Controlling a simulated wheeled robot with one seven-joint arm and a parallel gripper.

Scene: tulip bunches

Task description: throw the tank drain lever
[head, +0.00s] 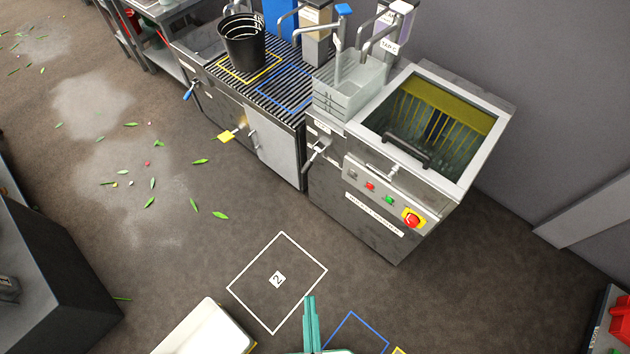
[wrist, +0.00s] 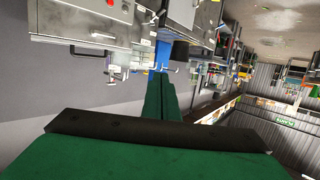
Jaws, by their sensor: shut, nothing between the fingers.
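Several levers are on the fronts of the steel units in the head view. A lever with a pale handle (head: 316,152) is at the left front of the unit with the open tank (head: 432,110), under small labels too small to read. A blue-handled lever (head: 188,92) and a yellow-handled lever (head: 227,135) are on the units farther left. I cannot tell from lettering which is the tank drain lever. My gripper (head: 310,299) is at the bottom of the head view, shut and empty, well apart from the levers. Its green fingers (wrist: 160,82) meet in the wrist view.
The tank unit carries coloured buttons and a red emergency stop (head: 413,218). A white tray (head: 207,330) and a dark cabinet (head: 50,270) are at lower left.

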